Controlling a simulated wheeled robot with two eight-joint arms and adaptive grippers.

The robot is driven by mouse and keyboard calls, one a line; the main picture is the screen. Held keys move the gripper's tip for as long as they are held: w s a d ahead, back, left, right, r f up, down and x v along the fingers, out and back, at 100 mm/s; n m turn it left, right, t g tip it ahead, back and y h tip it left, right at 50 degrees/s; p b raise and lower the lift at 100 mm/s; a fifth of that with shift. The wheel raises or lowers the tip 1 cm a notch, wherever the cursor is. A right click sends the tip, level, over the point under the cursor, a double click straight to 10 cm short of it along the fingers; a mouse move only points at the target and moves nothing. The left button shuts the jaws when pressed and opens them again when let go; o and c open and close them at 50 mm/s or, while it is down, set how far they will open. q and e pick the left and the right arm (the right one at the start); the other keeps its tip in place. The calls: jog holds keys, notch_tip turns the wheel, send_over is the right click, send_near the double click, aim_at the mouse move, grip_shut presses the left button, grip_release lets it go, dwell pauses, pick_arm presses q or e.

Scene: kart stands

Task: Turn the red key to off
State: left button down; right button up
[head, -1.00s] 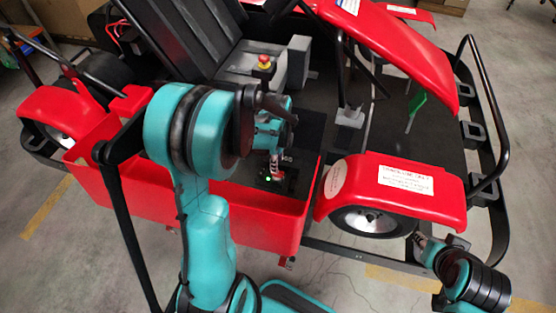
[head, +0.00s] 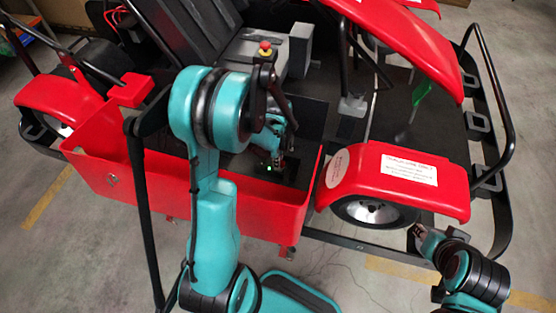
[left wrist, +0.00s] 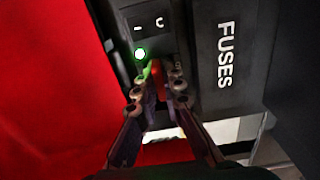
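The red key (left wrist: 158,79) shows as a small red patch between the fingertips of my left gripper (left wrist: 163,76) in the left wrist view. The fingers stand apart, one on each side of it; contact is not clear. The key sits on a dark panel (left wrist: 161,36) with white "I" and curved markings and a lit green light (left wrist: 139,54). In the head view my left gripper (head: 279,164) reaches down beside that green light (head: 269,168) and hides the key. My right gripper (head: 422,238) is at the lower right, away from the panel; its fingers are unclear.
A dark box marked "FUSES" (left wrist: 232,55) adjoins the panel. The red side wall (head: 190,200) of the kart stands before the panel. The front wheel (head: 368,211) is to the right.

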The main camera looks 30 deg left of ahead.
pick_arm(q)
jog(key=n+b, duration=0.1)
jog(key=n, duration=0.3)
jog(key=shift+f, duration=0.1)
jog(key=shift+n+b, duration=0.3)
jog(key=shift+n, duration=0.8)
jog(key=shift+n+b, duration=0.45)
jog(key=shift+n, duration=0.75)
jog(key=n, duration=0.3)
jog(key=shift+n, duration=0.3)
jog(key=shift+b, duration=0.3)
